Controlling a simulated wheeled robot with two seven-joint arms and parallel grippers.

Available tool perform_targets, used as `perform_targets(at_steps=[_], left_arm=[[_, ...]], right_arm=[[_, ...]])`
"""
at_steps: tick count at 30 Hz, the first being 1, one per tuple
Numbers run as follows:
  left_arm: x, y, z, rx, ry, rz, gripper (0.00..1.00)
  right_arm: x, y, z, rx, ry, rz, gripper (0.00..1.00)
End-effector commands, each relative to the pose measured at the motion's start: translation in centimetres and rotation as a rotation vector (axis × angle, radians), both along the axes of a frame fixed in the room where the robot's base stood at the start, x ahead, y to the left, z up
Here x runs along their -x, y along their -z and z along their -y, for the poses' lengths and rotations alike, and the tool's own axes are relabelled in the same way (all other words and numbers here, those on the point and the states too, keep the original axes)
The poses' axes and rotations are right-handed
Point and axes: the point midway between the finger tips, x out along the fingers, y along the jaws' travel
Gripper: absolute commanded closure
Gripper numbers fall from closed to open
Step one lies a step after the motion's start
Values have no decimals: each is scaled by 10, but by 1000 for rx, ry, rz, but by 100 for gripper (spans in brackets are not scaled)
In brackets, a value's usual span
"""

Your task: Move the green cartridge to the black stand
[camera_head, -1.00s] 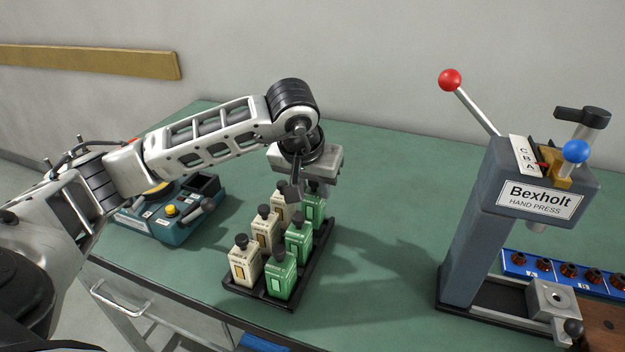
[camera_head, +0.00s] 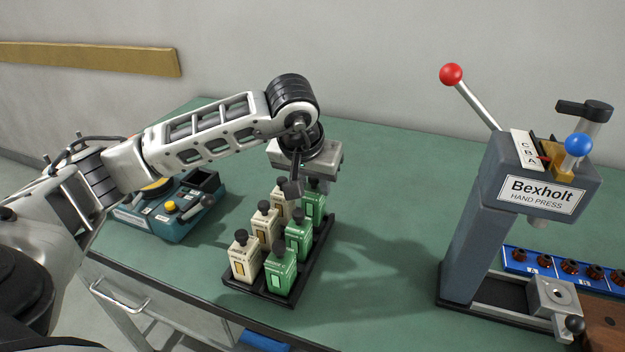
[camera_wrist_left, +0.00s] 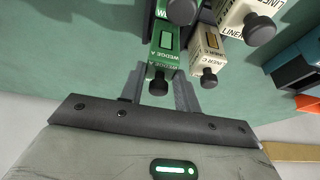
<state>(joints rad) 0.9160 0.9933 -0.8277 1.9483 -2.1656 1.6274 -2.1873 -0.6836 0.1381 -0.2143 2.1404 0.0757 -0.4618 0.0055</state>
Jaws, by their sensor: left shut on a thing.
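Three green cartridges stand in the right row of a black stand (camera_head: 317,262): front (camera_head: 280,272), middle (camera_head: 298,237) and back (camera_head: 313,204). My left gripper (camera_head: 310,183) is over the back end of the stand, at the back green cartridge. In the left wrist view, my left gripper (camera_wrist_left: 160,92) is shut around the top of a green cartridge (camera_wrist_left: 165,42) marked WEDGE A, with its black knob between the fingers. The cartridge looks upright in the back place; whether its base touches the stand is hidden. My right gripper is not in view.
Cream cartridges (camera_head: 245,262) fill the stand's left row, close beside the green ones. A teal device (camera_head: 170,222) is to the left. A hand press (camera_head: 470,235) and a blue rack (camera_head: 515,262) are to the right. The green tabletop between stand and press is clear.

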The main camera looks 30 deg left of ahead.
Motion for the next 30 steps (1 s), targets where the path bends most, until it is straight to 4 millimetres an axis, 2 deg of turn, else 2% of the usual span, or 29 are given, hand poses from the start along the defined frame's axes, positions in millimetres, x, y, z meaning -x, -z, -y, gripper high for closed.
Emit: perform_targets(at_steps=[22,30], left_arm=[[0,20,0,0,-1,2,100],[0,22,0,0,-1,2,100]], right_arm=[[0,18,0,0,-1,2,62],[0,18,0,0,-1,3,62]])
